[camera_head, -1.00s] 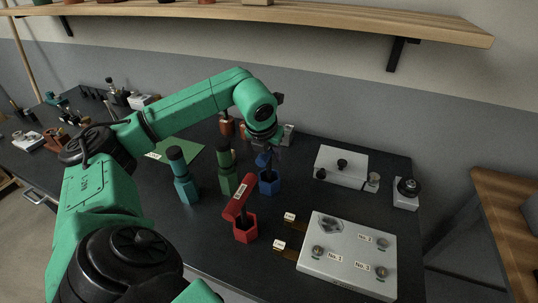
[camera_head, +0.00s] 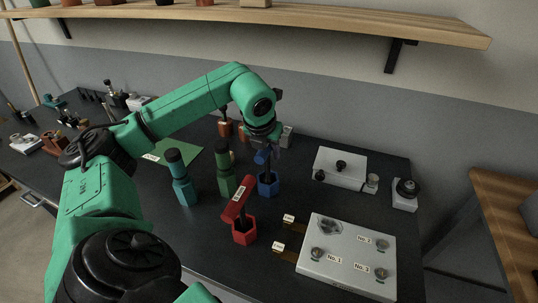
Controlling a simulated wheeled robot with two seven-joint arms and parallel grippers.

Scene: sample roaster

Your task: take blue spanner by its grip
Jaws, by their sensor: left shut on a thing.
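The blue spanner (camera_head: 263,157) stands in its blue hexagonal holder (camera_head: 268,187) on the dark bench, its blue upper part just below my left gripper. My left gripper (camera_head: 267,149) points down over it and is shut on the spanner; the fingertips are small and partly hidden by the wrist. My right gripper does not show.
A red spanner (camera_head: 237,202) leans in a red holder (camera_head: 244,232) in front. Teal (camera_head: 180,178) and green (camera_head: 223,170) tools stand to the left. A white panel with knobs (camera_head: 348,257) lies at right front. A wooden shelf (camera_head: 300,22) hangs above.

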